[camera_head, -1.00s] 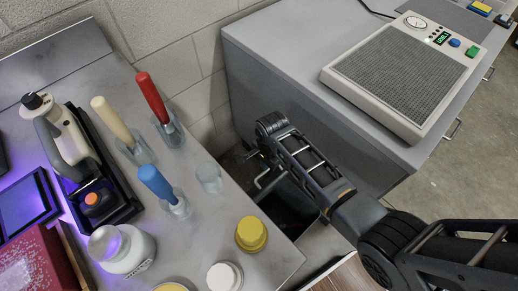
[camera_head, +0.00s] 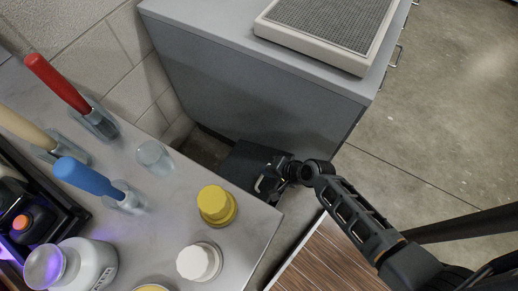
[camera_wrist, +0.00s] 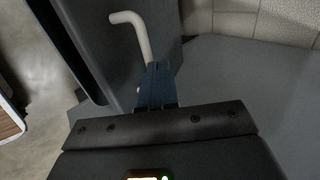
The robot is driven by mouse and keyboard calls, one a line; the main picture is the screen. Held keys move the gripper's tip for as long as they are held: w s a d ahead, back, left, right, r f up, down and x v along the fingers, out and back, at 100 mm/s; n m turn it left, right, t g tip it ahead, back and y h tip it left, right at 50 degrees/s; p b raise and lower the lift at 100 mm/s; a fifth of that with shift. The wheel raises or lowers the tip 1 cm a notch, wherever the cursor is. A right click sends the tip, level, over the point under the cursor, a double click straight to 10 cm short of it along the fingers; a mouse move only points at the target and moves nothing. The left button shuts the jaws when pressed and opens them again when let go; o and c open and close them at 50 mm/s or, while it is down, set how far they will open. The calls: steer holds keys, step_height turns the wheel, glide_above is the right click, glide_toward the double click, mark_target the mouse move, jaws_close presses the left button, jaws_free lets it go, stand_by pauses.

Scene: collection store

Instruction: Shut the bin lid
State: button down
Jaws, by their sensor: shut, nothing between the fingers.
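The dark bin (camera_head: 238,160) sits low in the gap between the metal bench and the grey cabinet. A dark, flat panel, apparently its lid, shows behind my gripper (camera_head: 272,182). How far the lid stands open cannot be told. A pale bent handle (camera_head: 261,184) is beside my gripper; it also shows in the wrist view (camera_wrist: 137,32), rising just beyond the fingers. My blue fingers (camera_wrist: 156,78) are shut and empty. They look very close to the handle's lower end; contact cannot be told. My arm hides part of the bin.
The grey cabinet (camera_head: 255,85) stands behind. A wood-topped surface (camera_head: 325,262) is at the front. Floor is open at right.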

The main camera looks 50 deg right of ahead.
steer(key=s+d+f+b, duration=0.1)
steer(key=s+f+b, duration=0.4)
steer(key=f, duration=0.5)
steer(key=shift+b, duration=1.15)
steer(key=shift+s, duration=0.1)
steer(key=s+d+r+p, duration=0.2)
steer(key=s+r+p, duration=0.2)
steer(key=s+r, duration=0.3)
steer(key=shift+s+r, duration=0.15)
steer(key=shift+s, duration=1.35)
steer(key=shift+d, duration=0.1)
